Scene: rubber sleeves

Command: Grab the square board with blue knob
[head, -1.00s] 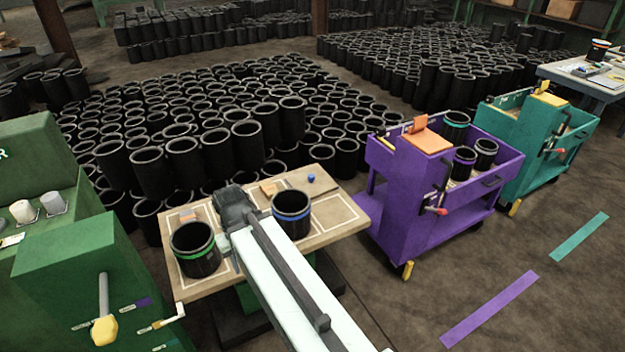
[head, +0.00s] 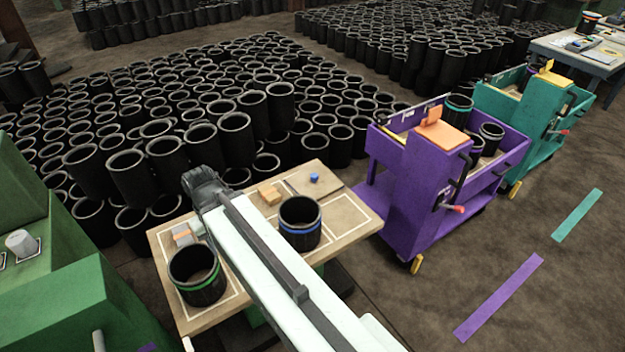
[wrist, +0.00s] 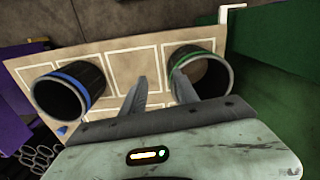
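The square board (head: 333,188) lies flat at the table's far right corner, with a small blue knob (head: 314,177) on top. In the wrist view the blue knob (wrist: 62,131) shows at lower left; the board there is mostly hidden. My gripper (head: 204,188) is by the table's back edge, left of the board and well apart from it. In the wrist view its two fingers (wrist: 156,76) are spread with nothing between them; the fingertips show over the table between two sleeves.
A blue-banded sleeve (head: 300,223) stands in front of the board, and a green-banded sleeve (head: 197,275) stands at the table's left. An orange-tan block (head: 269,194) lies left of the board. A purple cart (head: 410,190) is right of the table (head: 350,222). Many black sleeves crowd behind.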

